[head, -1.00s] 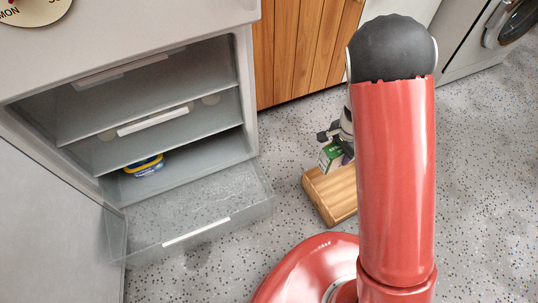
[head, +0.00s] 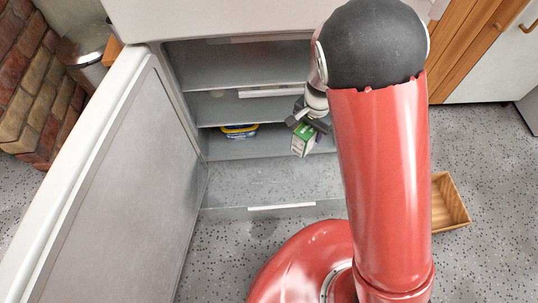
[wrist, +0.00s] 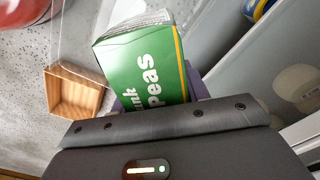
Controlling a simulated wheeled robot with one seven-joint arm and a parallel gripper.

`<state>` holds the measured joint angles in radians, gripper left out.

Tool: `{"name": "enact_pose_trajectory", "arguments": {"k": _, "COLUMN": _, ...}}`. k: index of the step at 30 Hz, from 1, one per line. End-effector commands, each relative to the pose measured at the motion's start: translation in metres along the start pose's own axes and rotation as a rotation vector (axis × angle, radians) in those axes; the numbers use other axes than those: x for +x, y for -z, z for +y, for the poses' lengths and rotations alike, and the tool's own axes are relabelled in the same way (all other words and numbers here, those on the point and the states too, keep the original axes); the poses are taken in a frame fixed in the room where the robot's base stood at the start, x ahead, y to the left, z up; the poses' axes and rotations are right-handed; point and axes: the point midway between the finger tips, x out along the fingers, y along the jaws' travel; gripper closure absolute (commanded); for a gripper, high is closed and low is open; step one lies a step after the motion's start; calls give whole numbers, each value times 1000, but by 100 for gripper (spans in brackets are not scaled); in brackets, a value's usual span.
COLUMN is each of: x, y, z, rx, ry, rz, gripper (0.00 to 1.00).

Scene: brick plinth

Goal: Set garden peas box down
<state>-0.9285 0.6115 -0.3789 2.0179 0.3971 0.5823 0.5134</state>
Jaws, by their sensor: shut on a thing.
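The garden peas box (head: 302,139) is green and white and hangs from my gripper (head: 309,122) in the head view. In the wrist view the box (wrist: 145,68) shows its "peas" lettering, with the jaws shut on its lower part in that picture. My gripper is in front of the open freezer, near its lowest section, towards the right side. Whether the box touches any surface cannot be told. My arm hides part of the freezer's right side.
The freezer's pulled-out bottom drawer (head: 267,207) looks empty. A blue and yellow tub (head: 239,131) sits inside above it, at the left. The open freezer door (head: 120,185) stands at the left. A wooden tray (head: 447,205) lies on the floor at the right.

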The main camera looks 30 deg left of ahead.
Motion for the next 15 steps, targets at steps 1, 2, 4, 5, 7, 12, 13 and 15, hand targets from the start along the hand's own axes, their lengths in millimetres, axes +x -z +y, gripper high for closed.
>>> {"name": "enact_pose_trajectory", "arguments": {"k": 1, "x": 0, "y": 0, "z": 0, "rx": -1, "ry": 1, "rz": 1, "gripper": 90}}
{"name": "enact_pose_trajectory", "arguments": {"k": 2, "x": 1, "y": 0, "z": 0, "rx": -1, "ry": 0, "rz": 1, "gripper": 90}}
{"name": "enact_pose_trajectory", "arguments": {"k": 4, "x": 9, "y": 0, "z": 0, "rx": -1, "ry": -2, "rz": -1, "gripper": 90}}
{"name": "enact_pose_trajectory", "arguments": {"k": 5, "x": 15, "y": 0, "z": 0, "rx": -1, "ry": -3, "rz": -1, "gripper": 90}}
{"name": "enact_pose_trajectory", "arguments": {"k": 7, "x": 31, "y": 0, "z": 1, "rx": 0, "ry": -4, "rz": -2, "gripper": 90}}
{"name": "enact_pose_trajectory", "arguments": {"k": 12, "x": 77, "y": 0, "z": 1, "rx": 0, "ry": -4, "rz": -3, "gripper": 90}}
{"name": "enact_pose_trajectory", "arguments": {"k": 13, "x": 85, "y": 0, "z": 1, "rx": 0, "ry": -4, "rz": -2, "gripper": 90}}
{"name": "enact_pose_trajectory", "arguments": {"k": 15, "x": 103, "y": 0, "z": 1, "rx": 2, "ry": -3, "rz": -2, "gripper": 90}}
